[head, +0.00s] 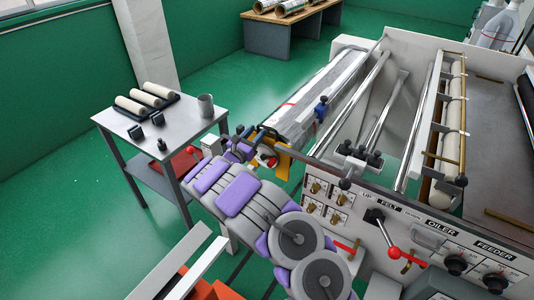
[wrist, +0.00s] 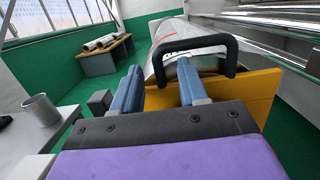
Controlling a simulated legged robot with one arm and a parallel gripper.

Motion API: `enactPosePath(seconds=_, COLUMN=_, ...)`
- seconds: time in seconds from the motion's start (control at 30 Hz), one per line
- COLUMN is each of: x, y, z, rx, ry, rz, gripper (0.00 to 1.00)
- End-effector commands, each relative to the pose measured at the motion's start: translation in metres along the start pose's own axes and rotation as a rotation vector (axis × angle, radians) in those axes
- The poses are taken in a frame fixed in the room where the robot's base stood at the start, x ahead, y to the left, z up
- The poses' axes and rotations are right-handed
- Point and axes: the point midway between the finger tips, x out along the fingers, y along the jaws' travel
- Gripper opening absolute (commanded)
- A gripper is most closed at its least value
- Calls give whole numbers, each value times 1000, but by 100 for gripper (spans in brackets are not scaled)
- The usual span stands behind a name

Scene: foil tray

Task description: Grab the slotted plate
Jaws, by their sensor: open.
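A yellow-orange plate (wrist: 253,92) stands right in front of my gripper (wrist: 158,78) in the wrist view. It is the likeliest slotted plate, but I cannot make out its slot. A black arched handle (wrist: 196,44) rises in front of it. My gripper's two blue fingers are apart with nothing held. The left finger is left of the handle; the right finger overlaps the handle's opening and covers part of the plate. I cannot tell whether they touch. In the head view the plate (head: 283,164) shows beside my gripper (head: 258,141), partly hidden by my arm.
A foil-wrapped roll (head: 318,100) lies just beyond the plate, on the machine (head: 385,215) with knobs and metal bars. A grey side table (head: 185,122) with rollers and a cup (head: 206,105) stands left. Green floor is open behind that table.

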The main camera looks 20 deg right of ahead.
Motion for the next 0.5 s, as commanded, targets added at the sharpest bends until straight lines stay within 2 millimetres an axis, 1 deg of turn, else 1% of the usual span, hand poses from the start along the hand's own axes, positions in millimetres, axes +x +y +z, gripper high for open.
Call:
enactPosePath(seconds=0.07, x=0, y=0, z=0, rx=0, ry=0, rz=0, gripper=42)
enactPosePath(seconds=0.5, x=0, y=0, z=0, rx=0, ry=0, rz=0, gripper=0)
